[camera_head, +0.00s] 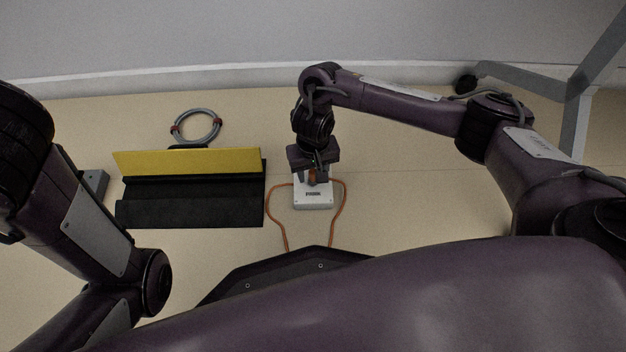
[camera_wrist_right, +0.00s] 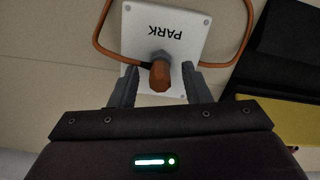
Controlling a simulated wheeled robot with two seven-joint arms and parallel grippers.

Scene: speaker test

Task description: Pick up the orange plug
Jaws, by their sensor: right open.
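The orange plug (camera_wrist_right: 160,75) stands on a white plate marked PARK (camera_wrist_right: 188,38), with an orange cable running from it. In the head view the plug (camera_head: 312,177) is partly hidden by my right gripper (camera_head: 312,180), and the white plate (camera_head: 313,201) lies on the floor below it. In the right wrist view my right gripper (camera_wrist_right: 158,84) is open, with one finger on each side of the plug and a visible gap to each. My left arm shows at the left of the head view, but its gripper is out of view.
A black and yellow folded object (camera_head: 190,213) lies left of the plate, with a grey ring (camera_head: 196,127) behind it. The orange cable (camera_head: 341,207) loops around the plate. A grey metal frame on a caster (camera_head: 466,84) stands at the back right. The floor right of the plate is clear.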

